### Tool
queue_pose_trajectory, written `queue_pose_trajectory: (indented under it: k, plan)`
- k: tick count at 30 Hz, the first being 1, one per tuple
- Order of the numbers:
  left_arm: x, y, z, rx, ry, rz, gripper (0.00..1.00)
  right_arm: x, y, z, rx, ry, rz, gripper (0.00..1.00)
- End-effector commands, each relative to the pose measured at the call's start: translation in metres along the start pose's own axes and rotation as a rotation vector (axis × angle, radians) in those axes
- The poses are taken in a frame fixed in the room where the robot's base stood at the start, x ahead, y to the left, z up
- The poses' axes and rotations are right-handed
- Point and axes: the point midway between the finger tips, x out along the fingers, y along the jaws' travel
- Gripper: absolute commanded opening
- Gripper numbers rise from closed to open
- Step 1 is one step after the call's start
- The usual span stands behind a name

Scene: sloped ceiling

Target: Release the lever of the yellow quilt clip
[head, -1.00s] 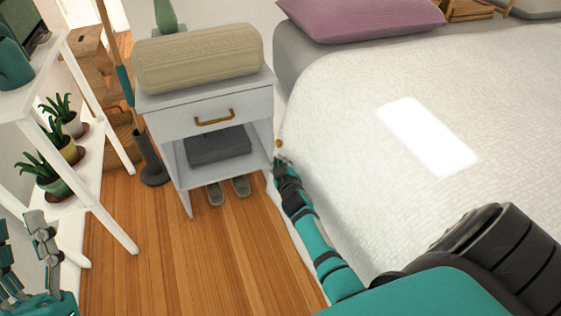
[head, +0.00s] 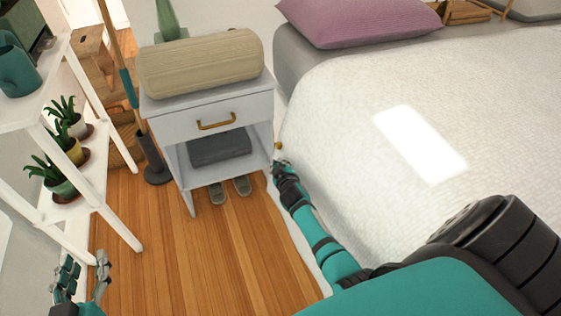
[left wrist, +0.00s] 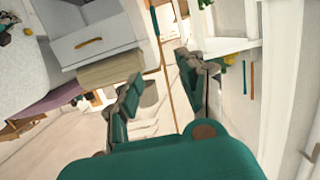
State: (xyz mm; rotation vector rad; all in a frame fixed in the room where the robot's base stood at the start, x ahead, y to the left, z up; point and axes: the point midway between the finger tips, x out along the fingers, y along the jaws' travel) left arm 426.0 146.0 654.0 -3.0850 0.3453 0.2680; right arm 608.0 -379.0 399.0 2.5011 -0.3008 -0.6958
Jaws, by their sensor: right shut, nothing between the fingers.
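The yellow clip (head: 278,146) is a tiny yellow spot on the near left edge of the white quilt (head: 350,110), beside the nightstand. Its lever is too small to make out. My right gripper (head: 278,164) is shut and empty, just below the clip in the head view; I cannot tell whether it touches it. My left gripper (head: 84,274) is open and empty at the lower left, far from the clip. Its spread fingers also show in the left wrist view (left wrist: 163,85).
A white nightstand (head: 186,122) with a beige bolster (head: 200,62) stands left of the bed. Slippers (head: 230,189) lie beneath it. A white plant shelf (head: 105,205) stands near my left gripper. The wooden floor (head: 225,260) between is clear.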

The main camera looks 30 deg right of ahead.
Motion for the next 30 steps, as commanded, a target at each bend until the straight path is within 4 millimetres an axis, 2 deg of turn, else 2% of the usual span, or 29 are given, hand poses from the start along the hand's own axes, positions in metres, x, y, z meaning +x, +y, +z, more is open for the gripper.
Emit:
queue_pose_trajectory:
  k: [5,9,12,16,21,26,30]
  plan:
    - [-0.022,-0.009,0.054,0.001,-0.335,-0.020,0.40,0.001,0.001,-0.002,-0.009,-0.046,-0.029,0.00]
    - [-0.051,-0.015,0.092,-0.002,-0.578,-0.035,0.40,0.003,0.000,0.000,-0.015,-0.082,-0.052,0.00]
    - [-0.076,-0.018,0.113,-0.006,-0.734,-0.044,0.40,0.004,-0.001,0.001,-0.018,-0.107,-0.069,0.00]
    - [-0.106,-0.021,0.129,-0.010,-0.897,-0.054,0.40,0.005,-0.002,0.003,-0.023,-0.141,-0.090,0.00]
    - [-0.131,-0.022,0.134,-0.015,-1.018,-0.061,0.40,0.007,-0.004,0.005,-0.032,-0.186,-0.119,0.00]
    - [-0.141,-0.023,0.134,-0.017,-1.071,-0.063,0.40,0.009,-0.005,0.007,-0.040,-0.236,-0.151,0.00]
    - [-0.138,-0.023,0.148,-0.019,-1.105,-0.062,0.40,0.012,-0.006,0.009,-0.050,-0.300,-0.191,0.00]
